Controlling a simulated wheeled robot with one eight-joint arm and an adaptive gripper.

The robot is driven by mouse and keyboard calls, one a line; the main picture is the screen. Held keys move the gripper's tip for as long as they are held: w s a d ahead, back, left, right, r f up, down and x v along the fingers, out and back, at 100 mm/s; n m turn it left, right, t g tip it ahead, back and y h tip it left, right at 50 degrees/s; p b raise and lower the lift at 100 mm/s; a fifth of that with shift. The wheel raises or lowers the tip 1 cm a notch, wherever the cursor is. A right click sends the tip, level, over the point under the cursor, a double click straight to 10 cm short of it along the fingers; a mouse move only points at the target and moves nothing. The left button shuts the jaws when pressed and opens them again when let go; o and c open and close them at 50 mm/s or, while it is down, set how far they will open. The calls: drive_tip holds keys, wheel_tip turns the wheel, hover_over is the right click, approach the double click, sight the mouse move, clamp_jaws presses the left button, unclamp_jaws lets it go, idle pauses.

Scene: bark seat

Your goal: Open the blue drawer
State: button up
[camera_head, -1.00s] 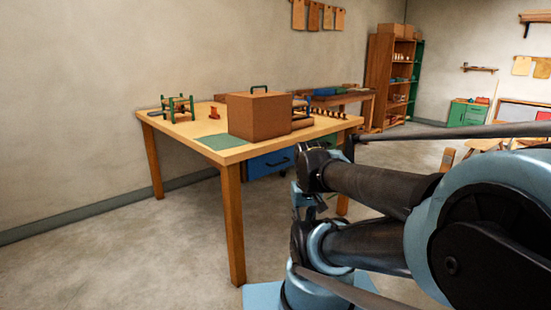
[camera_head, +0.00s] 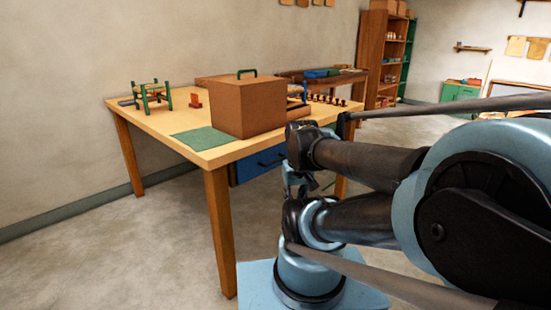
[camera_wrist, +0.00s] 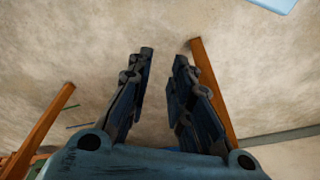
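The blue drawer (camera_head: 252,166) hangs under the top of a wooden table (camera_head: 196,146) in the head view. Its front has a dark handle (camera_head: 270,159) and looks closed. My arm hides the drawer's right part. My gripper (camera_wrist: 160,62) shows in the wrist view with its two dark fingers apart and nothing between them. It points at the floor, with table legs to either side. In the head view my gripper is mostly hidden behind my arm, so its distance from the handle is unclear.
On the table stand a brown box (camera_head: 248,107), a green mat (camera_head: 204,137), a green-posted frame (camera_head: 151,96) and small pegs. A table leg (camera_head: 220,230) stands at the near corner. Open floor (camera_head: 110,250) lies to the left. A shelf (camera_head: 385,60) stands at the back.

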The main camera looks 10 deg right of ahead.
wheel_tip(320, 180, up, 17)
drive_tip(key=m+y, duration=0.1)
drive_tip(key=m, duration=1)
hover_over(277, 161)
drive_tip(key=s+d, duration=0.2)
drive_tip(key=s, duration=0.1)
drive_tip(key=x, duration=1.7)
drive_tip(key=shift+s+a+f, duration=0.15)
drive_tip(key=shift+a+f, duration=0.2)
drive_tip(key=shift+c, duration=0.4)
